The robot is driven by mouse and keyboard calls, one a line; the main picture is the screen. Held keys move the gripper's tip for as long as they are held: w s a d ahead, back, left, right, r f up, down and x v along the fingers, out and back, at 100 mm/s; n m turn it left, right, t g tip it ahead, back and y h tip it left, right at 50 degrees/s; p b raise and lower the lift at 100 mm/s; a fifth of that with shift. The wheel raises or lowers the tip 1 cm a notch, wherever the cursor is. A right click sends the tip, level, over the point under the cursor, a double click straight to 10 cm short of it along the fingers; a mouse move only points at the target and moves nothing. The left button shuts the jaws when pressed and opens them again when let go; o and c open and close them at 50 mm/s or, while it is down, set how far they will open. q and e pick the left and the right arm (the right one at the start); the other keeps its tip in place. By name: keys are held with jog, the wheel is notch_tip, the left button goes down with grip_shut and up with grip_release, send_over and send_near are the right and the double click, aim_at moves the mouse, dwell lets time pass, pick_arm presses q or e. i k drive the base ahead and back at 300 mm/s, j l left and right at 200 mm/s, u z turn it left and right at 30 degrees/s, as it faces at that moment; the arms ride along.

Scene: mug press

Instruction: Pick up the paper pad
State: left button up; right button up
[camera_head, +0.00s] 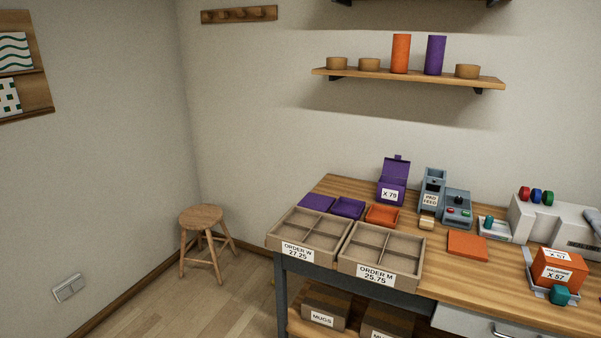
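A flat orange square (467,245) lies on the bench to the right of that block. Neither of my grippers is in view.
Two divided trays, "ORDER W" (297,251) and "ORDER M" (377,268), sit at the bench's left front with empty compartments. A purple box (392,190), a grey button unit (457,204) and orange boxes (558,268) stand around. A stool (203,222) stands left.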

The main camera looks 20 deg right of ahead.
aim_at(426, 223)
jog(key=i+j+z, duration=0.1)
jog(key=z, duration=0.35)
jog(key=i+j+z, duration=0.2)
jog(key=z, duration=0.3)
jog(key=i+j+z, duration=0.1)
jog(key=z, duration=0.35)
jog(key=j+z, duration=0.35)
jog(key=z, duration=0.15)
jog(key=i, duration=0.05)
